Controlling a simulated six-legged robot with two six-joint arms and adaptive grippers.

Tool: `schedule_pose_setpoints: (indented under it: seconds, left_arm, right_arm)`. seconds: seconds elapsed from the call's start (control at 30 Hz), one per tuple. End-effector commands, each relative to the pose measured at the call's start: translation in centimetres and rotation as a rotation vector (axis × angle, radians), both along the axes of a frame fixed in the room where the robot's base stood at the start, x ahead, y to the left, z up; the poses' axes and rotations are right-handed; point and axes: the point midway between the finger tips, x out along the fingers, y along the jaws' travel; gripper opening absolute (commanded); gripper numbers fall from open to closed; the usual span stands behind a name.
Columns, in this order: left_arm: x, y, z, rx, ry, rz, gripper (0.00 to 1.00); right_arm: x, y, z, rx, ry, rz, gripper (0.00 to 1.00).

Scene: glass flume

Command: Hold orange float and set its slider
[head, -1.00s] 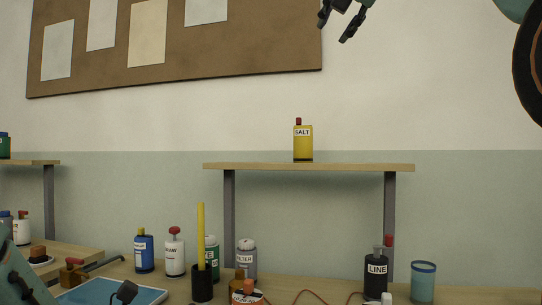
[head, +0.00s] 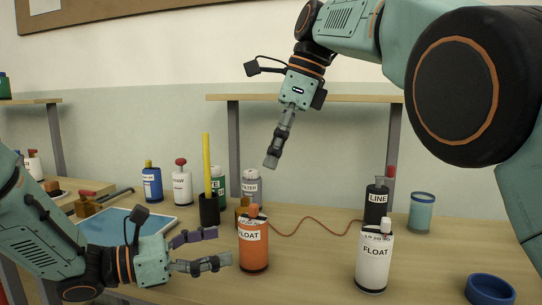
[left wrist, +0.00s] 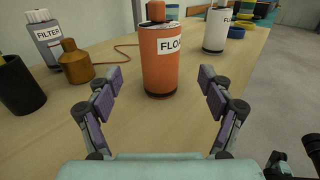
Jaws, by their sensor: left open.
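The orange float (head: 253,252) is an upright canister labelled FLOAT, standing on the wooden bench. Its orange slider piece (head: 253,211) sticks up from the dark top. My left gripper (head: 222,247) is open, low and just left of the float. In the left wrist view the orange float (left wrist: 162,66) stands ahead between the spread fingers, beyond their tips, with its upper piece (left wrist: 156,11) cut by the top edge. My right gripper (head: 271,162) points down above and slightly right of the float, apart from it. Its fingers overlap, so their opening is unclear.
A white FLOAT canister (head: 374,262) stands to the right, with a black LINE bottle (head: 376,207) behind. A red cord (head: 320,222) runs across the bench. A black cup with a yellow stick (head: 208,208) and a brown bottle (left wrist: 76,64) stand behind left. A blue ring (head: 489,290) lies front right.

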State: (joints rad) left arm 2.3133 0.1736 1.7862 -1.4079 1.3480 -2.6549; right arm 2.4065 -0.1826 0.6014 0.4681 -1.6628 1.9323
Motion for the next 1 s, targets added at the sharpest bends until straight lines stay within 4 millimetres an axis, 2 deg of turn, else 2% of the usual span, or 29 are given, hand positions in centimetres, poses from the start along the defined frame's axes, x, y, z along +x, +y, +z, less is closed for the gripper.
schedule_pose_setpoints:
  seconds: [0.17, 0.4, 0.6, 1.0]
  left_arm:
    - [0.4, -1.2, 0.0, 0.004, -0.002, -0.003, 0.80]
    - [1.7, -4.6, -0.1, 0.004, -0.001, -0.004, 0.80]
    - [2.6, -6.6, 0.0, 0.001, -0.001, -0.002, 0.80]
    - [2.9, -7.2, 0.0, 0.000, 0.000, 0.000, 0.80]
  right_arm:
    - [-0.2, 0.1, -0.3, 0.002, 0.019, -0.011, 0.38]
    - [-0.1, 0.1, -0.2, 0.002, 0.015, -0.009, 0.38]
    - [-0.1, 0.1, -0.2, 0.001, 0.014, -0.009, 0.38]
    - [-0.1, 0.1, -0.2, 0.001, 0.014, -0.009, 0.38]
